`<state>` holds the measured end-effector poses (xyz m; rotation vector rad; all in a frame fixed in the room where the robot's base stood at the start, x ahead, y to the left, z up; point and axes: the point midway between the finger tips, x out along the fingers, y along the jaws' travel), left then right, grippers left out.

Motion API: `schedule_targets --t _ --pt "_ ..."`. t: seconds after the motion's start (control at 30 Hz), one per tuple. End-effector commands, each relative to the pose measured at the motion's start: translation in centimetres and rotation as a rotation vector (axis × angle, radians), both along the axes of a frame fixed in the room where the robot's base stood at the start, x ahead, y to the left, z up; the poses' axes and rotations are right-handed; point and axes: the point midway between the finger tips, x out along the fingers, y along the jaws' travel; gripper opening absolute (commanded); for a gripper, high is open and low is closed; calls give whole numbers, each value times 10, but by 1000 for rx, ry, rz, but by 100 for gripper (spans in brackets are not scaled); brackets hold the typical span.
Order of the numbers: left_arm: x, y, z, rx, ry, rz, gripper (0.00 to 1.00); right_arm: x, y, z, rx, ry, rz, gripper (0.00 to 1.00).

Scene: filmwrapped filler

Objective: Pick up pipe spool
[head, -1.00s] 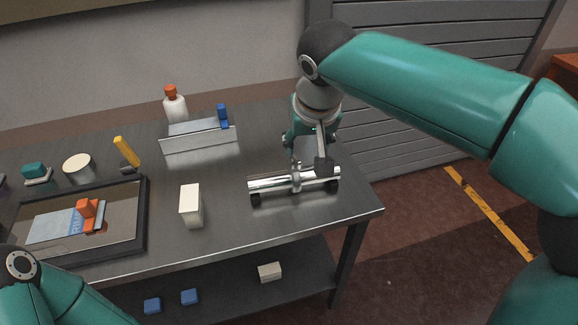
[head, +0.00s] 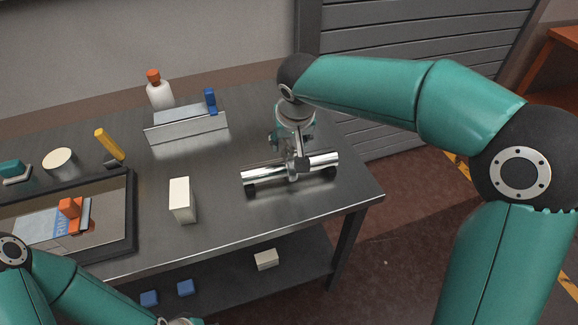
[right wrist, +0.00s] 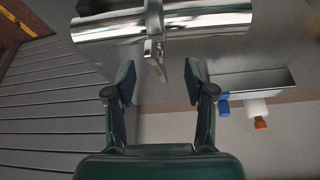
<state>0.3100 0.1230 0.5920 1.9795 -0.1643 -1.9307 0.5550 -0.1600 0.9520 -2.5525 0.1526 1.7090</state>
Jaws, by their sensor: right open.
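The pipe spool (head: 264,174) is a shiny chrome pipe with a raised fitting at its middle. It lies on black supports near the right end of the metal table (head: 225,225). My right gripper (head: 291,143) is open just behind and above the spool's middle. In the right wrist view the spool (right wrist: 108,29) crosses the top, beyond the open fingers (right wrist: 158,76). A narrow tab from its middle fitting points towards the gap between the fingers, which hold nothing.
A cream block (head: 181,200) stands left of the spool. A metal bracket (head: 187,131) with a blue piece, and a white bottle (head: 160,95) with an orange cap, are farther back. A black-framed tray (head: 130,215) is at the left. The lower shelf (head: 225,280) holds small blocks.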

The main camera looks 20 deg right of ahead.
Motion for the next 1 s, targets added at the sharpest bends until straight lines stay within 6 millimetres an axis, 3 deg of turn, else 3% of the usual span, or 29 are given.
schedule_targets --t 0.17,0.5,0.77,1.0 --pt "0 0 1 0 0 0 40 3 -2 -9 0 1 -1 54" --pt "0 0 5 0 0 0 40 19 -6 -49 0 1 -1 54" --pt "0 0 5 0 0 0 40 20 -6 -51 1 -1 -3 54" --pt "0 0 5 0 0 0 40 20 -6 -51 1 -1 -3 17"
